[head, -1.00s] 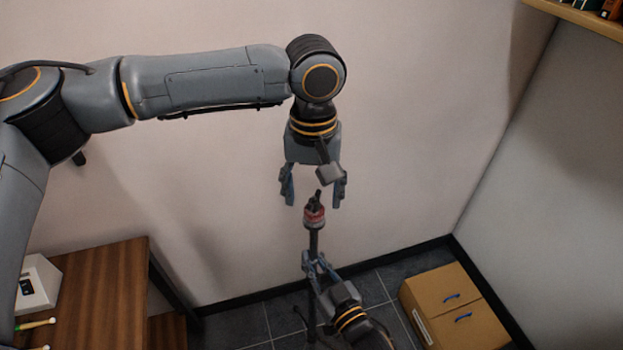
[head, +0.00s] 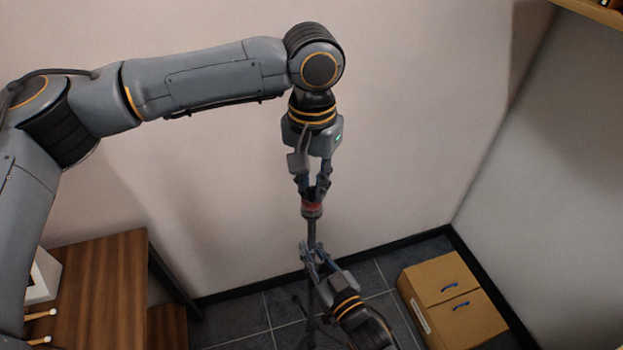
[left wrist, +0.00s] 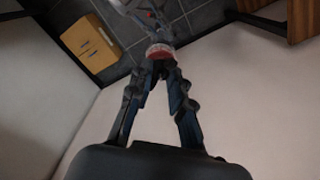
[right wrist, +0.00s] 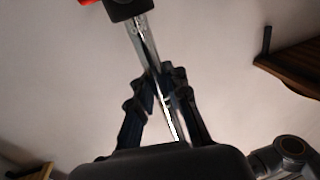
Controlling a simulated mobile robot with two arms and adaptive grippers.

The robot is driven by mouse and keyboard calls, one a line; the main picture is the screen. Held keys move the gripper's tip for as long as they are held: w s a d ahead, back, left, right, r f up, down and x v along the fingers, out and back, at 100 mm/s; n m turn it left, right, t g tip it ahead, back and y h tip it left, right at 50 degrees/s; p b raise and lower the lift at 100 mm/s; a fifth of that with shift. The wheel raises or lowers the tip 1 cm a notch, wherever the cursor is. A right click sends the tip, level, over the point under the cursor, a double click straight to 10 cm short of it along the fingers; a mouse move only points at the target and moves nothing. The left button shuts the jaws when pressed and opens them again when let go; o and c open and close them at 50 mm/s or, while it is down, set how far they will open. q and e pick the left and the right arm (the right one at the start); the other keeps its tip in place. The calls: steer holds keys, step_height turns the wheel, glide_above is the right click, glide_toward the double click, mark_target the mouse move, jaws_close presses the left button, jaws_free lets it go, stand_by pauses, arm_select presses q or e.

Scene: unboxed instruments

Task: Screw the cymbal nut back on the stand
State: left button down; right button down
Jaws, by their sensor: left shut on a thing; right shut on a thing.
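The cymbal stand's upright pole (head: 311,231) rises in the middle of the head view. A red and pale felt stack (head: 311,209) sits near its top. My left gripper (head: 314,189) points straight down over it, shut on the dark cymbal nut at the stand's tip. The fingertips hide most of the nut. In the left wrist view the felt stack (left wrist: 160,51) lies just beyond the closed fingertips. My right gripper (head: 310,254) is shut on the pole below the felts. The pole also shows between its fingers in the right wrist view (right wrist: 146,47).
A wooden table (head: 100,290) with a white box (head: 43,277) and drumsticks (head: 38,315) stands at the lower left. A cardboard box (head: 452,300) is on the floor at the right. Walls close in behind and to the right; a shelf (head: 595,12) is at the upper right.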

arm_select(q)
steer(key=m, duration=0.6)
steer(key=shift+a, duration=0.15)
arm_select(e)
steer(key=shift+s+d+f, duration=0.1)
steer(key=shift+d+f, duration=0.15)
arm_select(q)
steer(key=m, duration=0.6)
arm_select(e)
steer(key=shift+r, duration=0.1)
arm_select(q)
steer(key=c, duration=1.4)
jaws_free()
steer(key=shift+a, duration=0.1)
steer(key=shift+o, duration=1.3)
steer(key=shift+a, duration=0.1)
arm_select(e)
steer(key=shift+a, duration=0.1)
steer(key=shift+a, duration=0.1)
arm_select(q)
step_height(320, 180, up, 12)
steer(key=shift+w, duration=0.25)
